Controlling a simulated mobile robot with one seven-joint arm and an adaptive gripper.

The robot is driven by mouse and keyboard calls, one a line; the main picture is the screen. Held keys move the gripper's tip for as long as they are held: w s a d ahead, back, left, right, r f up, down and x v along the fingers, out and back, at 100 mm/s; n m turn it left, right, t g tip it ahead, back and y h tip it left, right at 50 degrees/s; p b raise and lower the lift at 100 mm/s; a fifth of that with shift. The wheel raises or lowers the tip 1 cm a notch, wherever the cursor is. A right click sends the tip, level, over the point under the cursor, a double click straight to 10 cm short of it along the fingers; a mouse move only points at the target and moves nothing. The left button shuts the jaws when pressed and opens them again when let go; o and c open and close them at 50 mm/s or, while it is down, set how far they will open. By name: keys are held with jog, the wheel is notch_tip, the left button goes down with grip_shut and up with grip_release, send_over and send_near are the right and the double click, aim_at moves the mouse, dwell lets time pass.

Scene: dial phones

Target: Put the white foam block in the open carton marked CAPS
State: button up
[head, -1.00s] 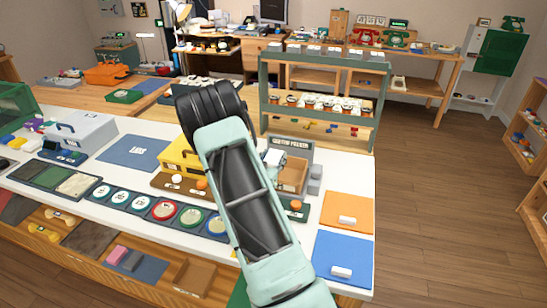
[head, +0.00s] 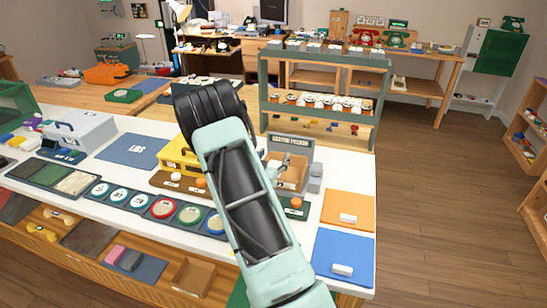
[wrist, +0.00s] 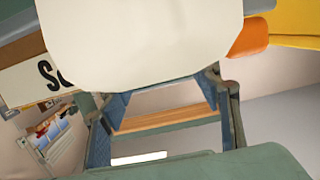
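A pale, round-cornered block, which looks like the white foam block (wrist: 140,40), fills the top middle of the wrist view. My gripper's fingers (wrist: 163,95) stand apart at its lower corners, and it appears held between them. My forearm covers part of that area, and the block cannot be made out there. I cannot read any CAPS marking.
A yellow box (head: 178,150) stands left of my arm. White blocks lie on the orange mat (head: 357,202) and the blue mat (head: 330,248) at right. A row of round dials (head: 163,207) lies left of my arm. A green rack (head: 262,95) stands behind the stand.

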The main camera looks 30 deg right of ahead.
jog(key=shift+s+f, duration=0.15)
jog(key=shift+f, duration=0.05)
jog(key=shift+r+p, duration=0.5)
jog(key=shift+p, duration=0.45)
jog(key=b+v, duration=0.1)
jog(key=v, duration=1.1)
jog(key=shift+r, duration=0.2)
jog(key=shift+w, duration=0.2)
